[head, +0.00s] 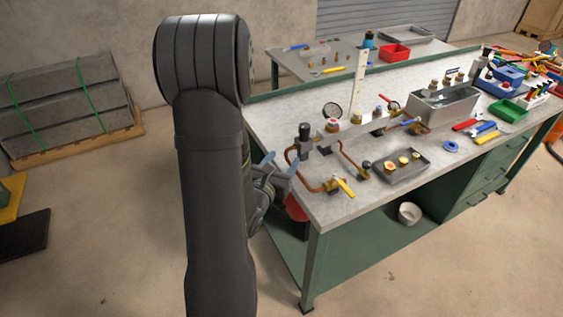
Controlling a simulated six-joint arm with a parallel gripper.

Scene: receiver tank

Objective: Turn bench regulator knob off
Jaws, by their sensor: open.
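A bench regulator with an upright black knob (304,130) stands near the left end of the workbench (268,120). Its grey body sits below the knob, by a metal bar with fittings and a copper pipe. My gripper (279,163) is open at the bench's left edge, partly hidden behind my own dark arm. Its fingers are left of and below the knob in the picture, and I see nothing between them. The gripper looks apart from the knob, though the depth between them is hard to judge. Markings on the knob are too small to read.
A copper pipe (312,185) and a yellow-handled valve (344,187) lie close to the gripper. A grey tray (421,167) of brass parts is to the right. A red object (296,207) shows below the bench edge.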

